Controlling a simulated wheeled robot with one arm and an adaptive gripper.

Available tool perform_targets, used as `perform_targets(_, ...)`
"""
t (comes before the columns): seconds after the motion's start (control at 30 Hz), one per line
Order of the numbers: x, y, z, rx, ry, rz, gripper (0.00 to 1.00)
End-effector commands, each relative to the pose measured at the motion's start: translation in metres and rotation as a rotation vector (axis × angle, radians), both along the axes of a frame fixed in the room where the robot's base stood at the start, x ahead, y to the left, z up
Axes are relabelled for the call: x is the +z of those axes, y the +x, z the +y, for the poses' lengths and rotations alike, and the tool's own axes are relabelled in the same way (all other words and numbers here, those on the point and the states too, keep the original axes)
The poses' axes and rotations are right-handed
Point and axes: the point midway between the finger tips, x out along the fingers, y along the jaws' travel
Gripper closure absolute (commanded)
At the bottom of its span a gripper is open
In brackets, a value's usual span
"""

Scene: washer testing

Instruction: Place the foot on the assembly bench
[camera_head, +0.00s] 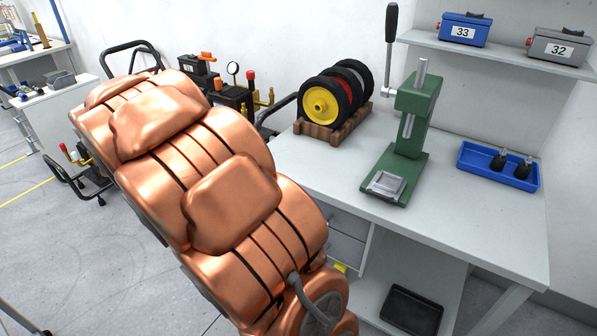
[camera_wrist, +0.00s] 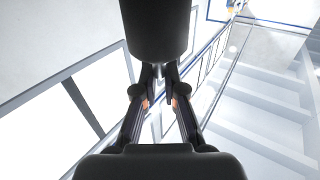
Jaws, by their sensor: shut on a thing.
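My gripper (camera_wrist: 160,76) shows in the wrist view with its two fingers closed at the lower end of a dark, rounded cylinder, which I take to be the foot (camera_wrist: 156,30). The foot's upper part runs out of the picture, and the exact grip contact is hard to see. In the head view my gripper and the held foot are not visible. The assembly bench (camera_head: 440,222) is a light grey table at the right. It carries a green hand press (camera_head: 412,115) with a black lever.
A blue tray (camera_head: 467,165) with two black feet (camera_head: 511,164) stands at the bench's right. Several wheels on a wooden rack (camera_head: 338,138) stand at the back left. Boxes 33 (camera_head: 464,29) and 32 (camera_head: 560,46) sit on a shelf above. The bench top between press and front edge is clear.

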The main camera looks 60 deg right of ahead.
Motion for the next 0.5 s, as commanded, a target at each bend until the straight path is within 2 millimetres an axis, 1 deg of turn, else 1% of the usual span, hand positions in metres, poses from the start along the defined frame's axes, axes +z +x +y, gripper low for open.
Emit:
perform_targets(0.03,-0.017,-0.011,-0.017,-0.052,0.002,-0.003,1.0)
perform_targets(0.2,-0.044,-0.049,-0.069,-0.228,0.005,-0.002,1.0)
perform_targets(0.37,-0.074,-0.091,-0.112,-0.394,0.005,0.001,1.0)
perform_targets(0.4,-0.082,-0.103,-0.123,-0.437,0.004,0.001,1.0)
perform_targets(0.5,-0.104,-0.132,-0.145,-0.539,0.006,0.001,1.0)
